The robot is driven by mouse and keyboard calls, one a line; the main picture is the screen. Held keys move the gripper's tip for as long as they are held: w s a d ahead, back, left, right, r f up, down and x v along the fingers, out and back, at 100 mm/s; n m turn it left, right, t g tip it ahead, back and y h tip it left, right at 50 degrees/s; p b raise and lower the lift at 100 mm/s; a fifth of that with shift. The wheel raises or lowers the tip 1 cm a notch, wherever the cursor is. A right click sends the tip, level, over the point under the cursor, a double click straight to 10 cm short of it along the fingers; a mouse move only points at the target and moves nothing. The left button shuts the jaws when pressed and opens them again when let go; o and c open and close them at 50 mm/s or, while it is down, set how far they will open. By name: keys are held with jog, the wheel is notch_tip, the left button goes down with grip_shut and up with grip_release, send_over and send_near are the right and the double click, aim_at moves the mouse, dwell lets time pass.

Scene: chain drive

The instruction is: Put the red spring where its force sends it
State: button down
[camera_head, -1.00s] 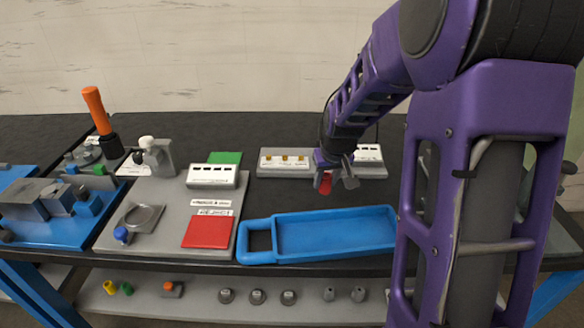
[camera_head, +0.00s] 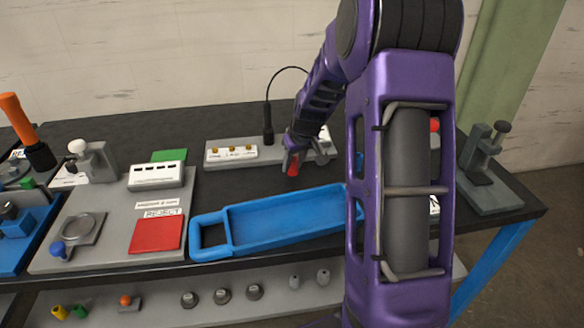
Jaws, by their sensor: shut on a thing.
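The red spring (camera_head: 293,169) is a small red piece held at the tip of my gripper (camera_head: 294,160). The gripper points down and is shut on it, above the dark bench top just behind the blue tray (camera_head: 280,215). A grey force tester (camera_head: 90,162) with a round pan (camera_head: 79,228) stands at the left, with a white display box (camera_head: 157,176). A red pad (camera_head: 156,235) lies in front of a label reading REJECT (camera_head: 163,212). A green pad (camera_head: 169,156) lies behind the display box. The display's reading is too small to tell.
A grey block with a white label and several brass pieces (camera_head: 231,153) stands behind the tray, left of my gripper. A dark upright probe with a cable (camera_head: 267,124) is beside it. A grey press (camera_head: 487,168) stands at the right. My arm hides part of the bench's right side.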

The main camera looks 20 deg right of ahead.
jog(key=shift+f, duration=0.65)
jog(key=shift+f, duration=0.2)
jog(key=c, duration=0.5)
grip_release()
jog(key=shift+r, duration=0.1)
jog(key=shift+r, duration=0.3)
jog(key=p+v, duration=0.1)
jog(key=v, duration=1)
jog(key=shift+s+r, duration=0.15)
jog(key=shift+r, duration=0.15)
